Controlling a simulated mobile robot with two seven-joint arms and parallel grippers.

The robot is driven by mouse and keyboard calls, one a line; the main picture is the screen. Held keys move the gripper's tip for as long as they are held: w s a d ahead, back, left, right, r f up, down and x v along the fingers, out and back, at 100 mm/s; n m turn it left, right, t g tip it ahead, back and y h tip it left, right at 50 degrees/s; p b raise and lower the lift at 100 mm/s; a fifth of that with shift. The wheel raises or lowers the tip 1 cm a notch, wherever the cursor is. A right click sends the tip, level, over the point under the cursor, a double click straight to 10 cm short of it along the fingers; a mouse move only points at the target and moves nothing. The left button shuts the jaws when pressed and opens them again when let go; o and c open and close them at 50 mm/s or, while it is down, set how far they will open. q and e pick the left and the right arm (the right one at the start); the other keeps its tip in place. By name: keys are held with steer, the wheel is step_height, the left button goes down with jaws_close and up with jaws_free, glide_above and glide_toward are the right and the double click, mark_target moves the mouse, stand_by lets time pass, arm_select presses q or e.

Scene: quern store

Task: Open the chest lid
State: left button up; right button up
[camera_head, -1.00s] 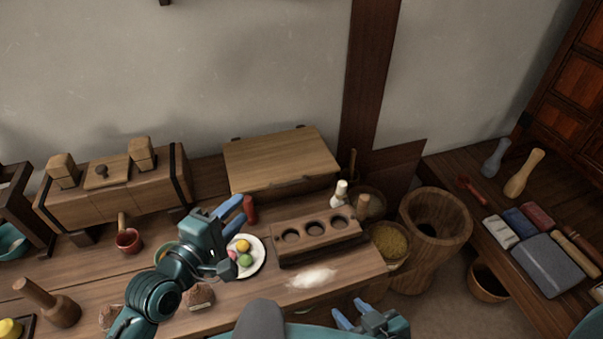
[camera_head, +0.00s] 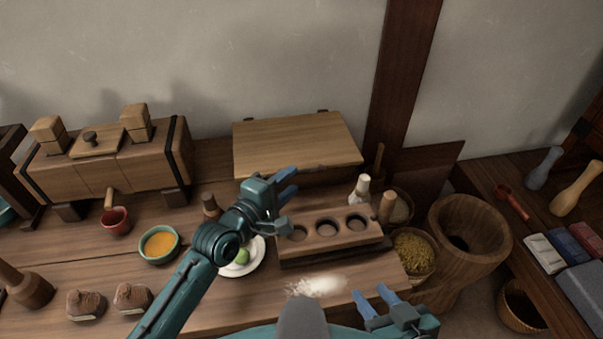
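A low wooden chest (camera_head: 297,143) with a flat, pale lid stands at the back of the table against the wall. Its lid looks closed, with dark hinge-like fittings along the back edge. My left gripper (camera_head: 289,180) is in front of the chest's front edge in the picture, with its blue fingers pointing right and slightly apart. It holds nothing visible; whether it touches the chest cannot be told. My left arm hides part of a white plate (camera_head: 259,262). My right gripper (camera_head: 376,299) is low at the table's front right, fingers apart and empty.
A block with round hollows (camera_head: 328,243) lies just in front of the chest. A pale-topped bottle (camera_head: 360,189) stands right of it. A wooden press-like box (camera_head: 100,165) is at the left. A bowl of orange stuff (camera_head: 159,244) and a large wooden mortar (camera_head: 470,232) flank the area.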

mark_target(301, 170)
arm_select(q)
steer(key=x, duration=0.5)
steer(key=shift+w+d+b, duration=0.1)
steer(key=shift+w+b, duration=0.05)
steer(key=shift+b, duration=0.15)
steer(key=shift+c, duration=0.5)
jaws_close()
